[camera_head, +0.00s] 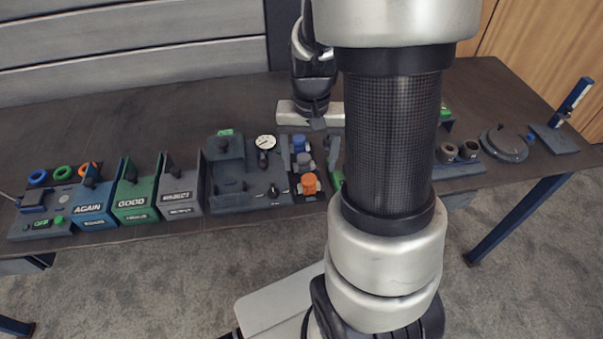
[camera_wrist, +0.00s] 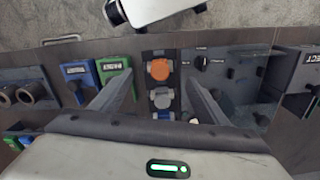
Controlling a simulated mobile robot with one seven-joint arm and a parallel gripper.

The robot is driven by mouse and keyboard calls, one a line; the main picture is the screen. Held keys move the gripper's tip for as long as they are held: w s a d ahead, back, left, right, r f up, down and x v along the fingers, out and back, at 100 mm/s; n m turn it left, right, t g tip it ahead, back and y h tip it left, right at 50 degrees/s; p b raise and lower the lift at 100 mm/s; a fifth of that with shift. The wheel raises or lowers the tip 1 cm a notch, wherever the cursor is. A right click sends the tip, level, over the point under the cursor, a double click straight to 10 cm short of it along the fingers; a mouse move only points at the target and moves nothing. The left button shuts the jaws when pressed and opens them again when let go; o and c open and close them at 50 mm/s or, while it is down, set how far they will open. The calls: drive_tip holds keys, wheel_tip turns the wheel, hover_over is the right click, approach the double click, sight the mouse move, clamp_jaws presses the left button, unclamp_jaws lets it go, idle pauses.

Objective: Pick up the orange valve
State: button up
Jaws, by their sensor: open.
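The orange valve (camera_head: 310,183) stands in the front slot of a narrow dark rack (camera_head: 295,190), with a grey valve (camera_head: 304,160) and a blue valve (camera_head: 298,144) in line behind it. In the wrist view the orange valve (camera_wrist: 159,69) shows between and slightly beyond my fingertips. The grey valve (camera_wrist: 161,98) lies nearer, and the blue valve (camera_wrist: 163,115) is partly hidden by my gripper body. My gripper (camera_head: 318,124) is above the table behind the rack, apart from the valves. In the wrist view my gripper (camera_wrist: 158,82) is open and empty.
Left of the rack stands a dark fixture (camera_head: 230,185) with a dial gauge (camera_head: 265,142), then grey, green (camera_head: 135,195) and blue labelled bins. Pipe fittings (camera_head: 458,152) and a round flange (camera_head: 504,144) lie at right. The table's rear left is clear. My arm hides part of the table.

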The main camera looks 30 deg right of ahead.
wheel_tip(320, 180, down, 8)
drive_tip(key=shift+w+r+b, duration=0.15)
drive_tip(key=shift+r+b, duration=0.05)
drive_tip(key=shift+b, duration=0.4)
drive_tip(key=c, duration=1.3)
wheel_tip(320, 180, up, 10)
drive_tip(key=shift+r+p, duration=0.15)
drive_tip(key=shift+p, duration=1)
wheel_tip(320, 180, up, 6)
drive_tip(key=p, duration=0.5)
hover_over(309, 178)
drive_tip(key=shift+r, duration=0.1)
